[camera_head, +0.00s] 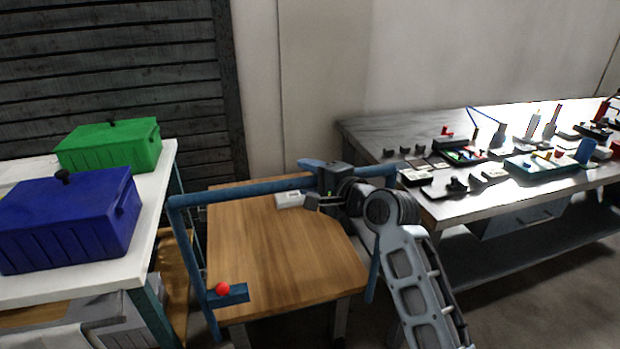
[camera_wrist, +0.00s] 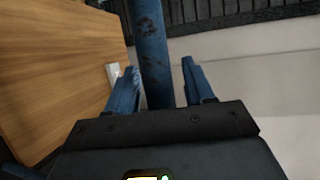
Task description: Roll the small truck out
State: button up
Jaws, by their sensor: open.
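The small truck is a low cart with a wooden top (camera_head: 275,235) and a blue tube frame. Its blue handle bar (camera_head: 245,189) runs across the far side of the top. My gripper (camera_head: 320,182) is at this bar, near its right part. In the wrist view, my gripper (camera_wrist: 160,80) is open, with one blue finger on each side of the blue bar (camera_wrist: 149,45). The bar lies between the fingers, with gaps visible. The wooden top (camera_wrist: 60,70) fills the left of that view. My arm hides the cart's right far corner.
A white table (camera_head: 80,292) with a blue box (camera_head: 68,222) and a green box (camera_head: 108,148) stands close on the left. A grey workbench (camera_head: 480,205) with several small parts stands on the right. A red ball (camera_head: 222,289) is at the cart's near left corner. A wall is behind.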

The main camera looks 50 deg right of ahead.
jog(key=shift+c, duration=0.2)
grip_shut()
dwell(0.4)
